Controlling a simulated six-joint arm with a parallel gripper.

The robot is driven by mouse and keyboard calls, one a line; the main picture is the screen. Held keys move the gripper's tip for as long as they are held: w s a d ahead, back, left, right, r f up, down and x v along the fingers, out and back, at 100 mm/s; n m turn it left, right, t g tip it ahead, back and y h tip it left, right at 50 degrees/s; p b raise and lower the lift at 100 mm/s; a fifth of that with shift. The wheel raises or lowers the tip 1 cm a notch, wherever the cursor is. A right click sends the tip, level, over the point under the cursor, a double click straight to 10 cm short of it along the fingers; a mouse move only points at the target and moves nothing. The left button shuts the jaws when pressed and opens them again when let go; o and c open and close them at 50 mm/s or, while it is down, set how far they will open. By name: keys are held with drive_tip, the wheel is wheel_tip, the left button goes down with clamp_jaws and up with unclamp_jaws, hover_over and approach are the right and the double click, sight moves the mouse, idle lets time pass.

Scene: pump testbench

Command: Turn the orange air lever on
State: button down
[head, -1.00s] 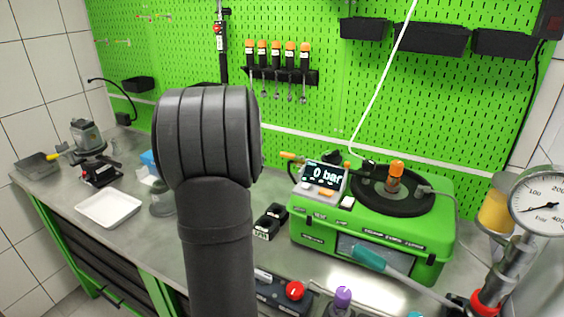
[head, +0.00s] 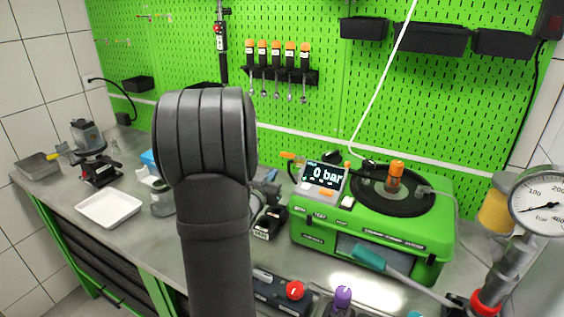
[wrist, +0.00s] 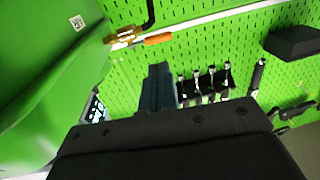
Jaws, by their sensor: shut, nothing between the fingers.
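The orange air lever (head: 288,156) sticks out to the left at the back left corner of the green pump tester (head: 372,230). In the wrist view the orange lever (wrist: 158,39) lies roughly horizontal, beside a brass fitting (wrist: 122,35). My gripper (wrist: 158,70) is shut and empty, with its fingertips below the lever in that picture and apart from it. In the head view my arm hides most of the gripper; a grey part of it (head: 268,187) shows just right of the arm, below and left of the lever.
The tester's display (head: 324,176) reads 0 bar. Black blocks (head: 268,222) stand on the bench left of the tester. Orange-handled tools hang in a black rack (head: 280,76) on the green pegboard.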

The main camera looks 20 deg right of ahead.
sight(284, 155)
drive_tip(key=x, duration=0.9)
drive_tip(key=shift+w+d, duration=0.1)
drive_tip(key=shift+d, duration=0.05)
drive_tip(key=shift+w, duration=0.1)
drive_tip(key=shift+w+d, duration=0.2)
drive_tip(key=shift+w, duration=0.1)
drive_tip(key=shift+w+d+r, duration=0.1)
drive_tip(key=shift+w+r, duration=0.15)
drive_tip(key=shift+w, duration=0.05)
